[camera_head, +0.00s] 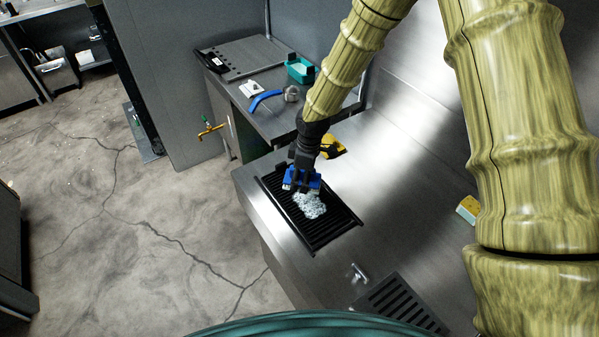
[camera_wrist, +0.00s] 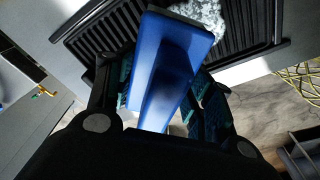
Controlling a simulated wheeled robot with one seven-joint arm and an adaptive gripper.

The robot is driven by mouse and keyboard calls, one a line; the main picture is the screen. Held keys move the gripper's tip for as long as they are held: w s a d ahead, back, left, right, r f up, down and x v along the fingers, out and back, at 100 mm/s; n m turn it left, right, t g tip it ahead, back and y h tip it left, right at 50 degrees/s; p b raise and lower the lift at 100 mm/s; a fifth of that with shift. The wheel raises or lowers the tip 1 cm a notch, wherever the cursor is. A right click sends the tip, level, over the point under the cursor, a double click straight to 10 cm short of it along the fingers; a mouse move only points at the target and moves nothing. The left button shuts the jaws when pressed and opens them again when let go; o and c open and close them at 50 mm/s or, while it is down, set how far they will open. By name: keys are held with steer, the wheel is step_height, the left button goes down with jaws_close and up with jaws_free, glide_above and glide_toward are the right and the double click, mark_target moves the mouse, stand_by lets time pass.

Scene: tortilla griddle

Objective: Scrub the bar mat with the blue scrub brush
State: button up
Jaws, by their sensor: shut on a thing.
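The black ribbed bar mat (camera_head: 337,222) lies on the steel counter, with a patch of whitish foam (camera_head: 310,205) near its middle. My gripper (camera_head: 301,172) is over the far left part of the mat, shut on the blue scrub brush (camera_head: 291,184). The brush's bristle side is down beside the foam; whether it touches the mat I cannot tell. In the wrist view the blue brush (camera_wrist: 170,65) sits between my fingers, with the bar mat (camera_wrist: 251,25) and foam (camera_wrist: 205,12) beyond it. The bristles are mostly hidden there.
A yellow and black object (camera_head: 332,147) lies behind the mat. A yellow sponge (camera_head: 467,208) is at the right, and a slotted black grate (camera_head: 403,304) is nearer. A side table holds a teal container (camera_head: 300,70) and a curved blue item (camera_head: 265,99). The counter right of the mat is clear.

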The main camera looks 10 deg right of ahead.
mark_target(307, 201)
steer(key=shift+s+d+r, duration=0.2)
steer(key=shift+s+r, duration=0.05)
steer(key=shift+s, duration=0.15)
steer(key=shift+w+d+f, duration=0.1)
steer(key=shift+w+f, duration=0.55)
steer(key=shift+f, duration=0.25)
steer(key=shift+s+f+b, duration=0.4)
steer(key=shift+f+b, duration=0.35)
steer(key=shift+w+f+b, duration=0.25)
steer(key=shift+f+b, duration=0.15)
steer(key=shift+f, duration=0.7)
steer(key=shift+s, duration=0.15)
steer(key=shift+f+b, duration=0.35)
steer(key=shift+f, duration=0.25)
steer(key=shift+s+d+r, duration=0.1)
steer(key=shift+s+d, duration=0.1)
steer(key=shift+s, duration=0.35)
steer(key=shift+s+d+r, duration=0.1)
steer(key=shift+s+d, duration=0.1)
steer(key=shift+s, duration=0.35)
